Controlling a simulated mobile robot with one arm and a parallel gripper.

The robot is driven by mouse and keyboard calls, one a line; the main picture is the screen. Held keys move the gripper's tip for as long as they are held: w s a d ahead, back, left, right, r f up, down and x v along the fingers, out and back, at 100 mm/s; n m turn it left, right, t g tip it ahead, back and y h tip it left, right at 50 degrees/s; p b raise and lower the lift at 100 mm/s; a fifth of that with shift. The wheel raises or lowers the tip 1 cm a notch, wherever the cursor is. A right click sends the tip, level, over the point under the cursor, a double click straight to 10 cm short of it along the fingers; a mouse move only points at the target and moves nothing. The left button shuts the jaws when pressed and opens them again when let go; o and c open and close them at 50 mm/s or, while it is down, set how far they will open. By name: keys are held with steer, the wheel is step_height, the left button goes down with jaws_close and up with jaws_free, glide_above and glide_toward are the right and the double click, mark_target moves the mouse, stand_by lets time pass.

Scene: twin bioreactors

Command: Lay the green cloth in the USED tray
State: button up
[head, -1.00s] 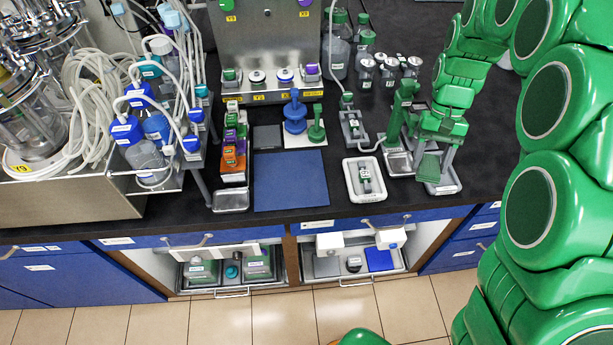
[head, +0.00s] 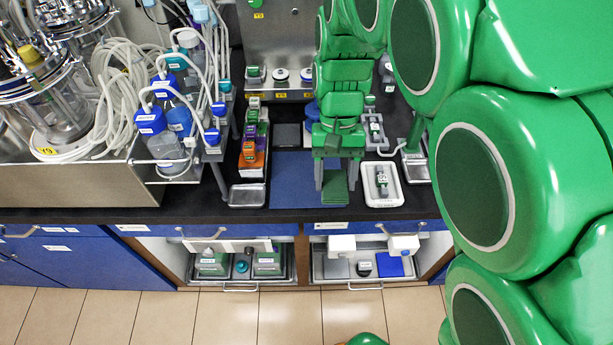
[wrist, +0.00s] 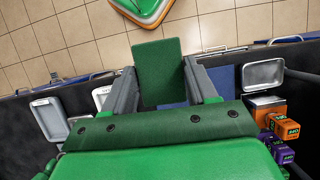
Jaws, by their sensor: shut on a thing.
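My gripper (head: 335,178) is shut on the green cloth (head: 335,192), a flat dark green rectangle. It hangs above the blue mat (head: 290,183), near the mat's right side. In the wrist view the cloth (wrist: 160,70) sticks out between the two grey fingers. A small empty metal tray (head: 247,196) stands left of the mat and also shows in the wrist view (wrist: 263,74). Another metal tray (head: 416,170) at the right is partly hidden by my arm. No tray label is legible, so I cannot tell which is the USED tray.
A white tray (head: 397,197) holding a small device stands right of the mat. Orange and purple labelled blocks (head: 251,152) line up behind the left metal tray. Bottles with tubing (head: 165,130) stand farther left. Open drawers (head: 240,266) lie below the counter's front edge.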

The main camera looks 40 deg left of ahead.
steer(key=shift+s+a+r, duration=0.1)
steer(key=shift+s+a, duration=0.15)
steer(key=shift+s, duration=0.35)
steer(key=shift+s+a+r, duration=0.1)
steer(key=shift+s+a, duration=0.1)
steer(key=shift+s, duration=0.35)
steer(key=shift+s+a, duration=0.1)
steer(key=shift+s, duration=0.05)
glide_above(306, 180)
steer(key=f, duration=0.9)
steer(key=shift+w+a+f, duration=0.15)
steer(key=shift+w+a, duration=0.1)
steer(key=shift+w, duration=0.15)
steer(key=shift+w+a+f, duration=0.1)
steer(key=shift+a+f, duration=0.05)
steer(key=shift+f, duration=0.1)
steer(key=shift+a+f, duration=0.1)
steer(key=shift+f, duration=1.55)
steer(key=shift+f, duration=0.1)
steer(key=o, duration=0.9)
